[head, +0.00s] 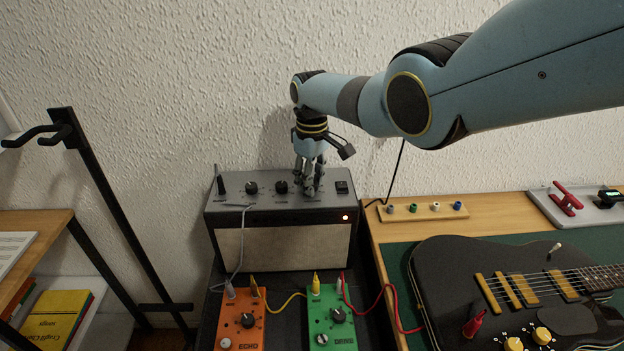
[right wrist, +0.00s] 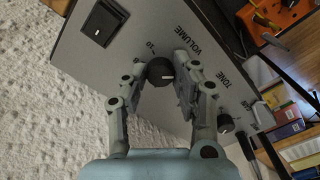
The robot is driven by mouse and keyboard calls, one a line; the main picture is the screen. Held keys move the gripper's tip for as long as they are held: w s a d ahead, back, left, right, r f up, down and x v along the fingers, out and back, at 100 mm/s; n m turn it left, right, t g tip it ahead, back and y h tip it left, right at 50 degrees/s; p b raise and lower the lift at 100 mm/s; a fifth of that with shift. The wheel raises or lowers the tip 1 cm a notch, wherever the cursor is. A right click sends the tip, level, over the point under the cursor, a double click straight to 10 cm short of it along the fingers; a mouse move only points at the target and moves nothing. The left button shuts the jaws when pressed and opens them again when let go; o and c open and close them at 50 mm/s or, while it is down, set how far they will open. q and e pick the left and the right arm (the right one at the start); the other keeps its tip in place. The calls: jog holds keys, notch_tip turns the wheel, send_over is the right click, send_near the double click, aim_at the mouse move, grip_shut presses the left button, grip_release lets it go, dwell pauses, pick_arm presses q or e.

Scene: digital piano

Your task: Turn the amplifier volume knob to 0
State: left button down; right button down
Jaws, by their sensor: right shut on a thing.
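The amplifier (head: 284,245) is a grey box with a light front and a row of black knobs on its sloped top panel. My right gripper (head: 311,188) points down at the right part of that panel. In the right wrist view the black volume knob (right wrist: 160,71) sits between the fingers of my right gripper (right wrist: 160,78), which is shut on it. A white pointer line on the knob points to the right in that view. A printed "10" and the word VOLUME show beside it. The zero mark is hidden. My left gripper is out of view.
The tone knob (right wrist: 226,123) and a black rocker switch (right wrist: 104,22) flank the volume knob. An orange pedal (head: 240,322) and a green pedal (head: 330,318) stand in front, with cables. A black guitar (head: 450,280) lies on the right. A black stand (head: 115,215) is at left.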

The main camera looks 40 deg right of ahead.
jog(key=shift+w, duration=0.1)
jog(key=c, duration=1)
grip_release()
notch_tip(320, 180, up, 12)
jog(key=shift+a+f, duration=0.1)
